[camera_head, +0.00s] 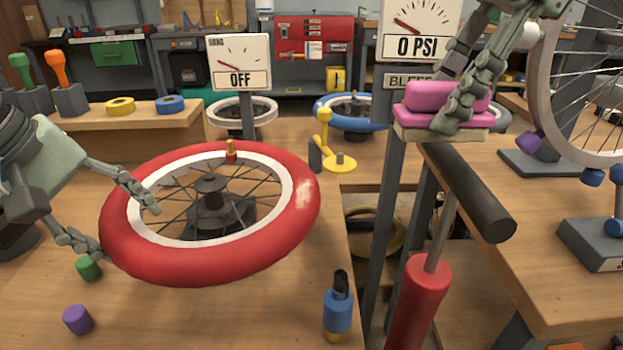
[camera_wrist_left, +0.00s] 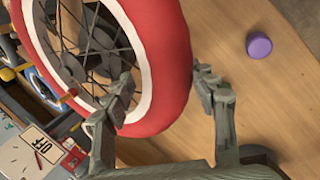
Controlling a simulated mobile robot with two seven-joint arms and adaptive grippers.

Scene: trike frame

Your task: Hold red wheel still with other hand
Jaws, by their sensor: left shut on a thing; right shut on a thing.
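The red wheel (camera_head: 212,270) has a white rim and dark spokes and sits around a dark hub stand on the left workbench. My left gripper (camera_head: 124,230) is shut on the wheel's left side, one finger inside the rim and one outside the tyre. The left wrist view shows the wheel (camera_wrist_left: 172,60) between the fingers of this gripper (camera_wrist_left: 167,85). A small red and yellow valve piece (camera_head: 231,151) stands on the wheel's far side.
A gauge sign (camera_head: 238,62) reads OFF; another (camera_head: 421,30) reads 0 PSI. A red pump (camera_head: 420,300) with a black handle bar (camera_head: 468,190) stands between the benches. A blue bottle (camera_head: 338,312), green cap (camera_head: 89,267) and purple cap (camera_head: 77,319) are near the wheel.

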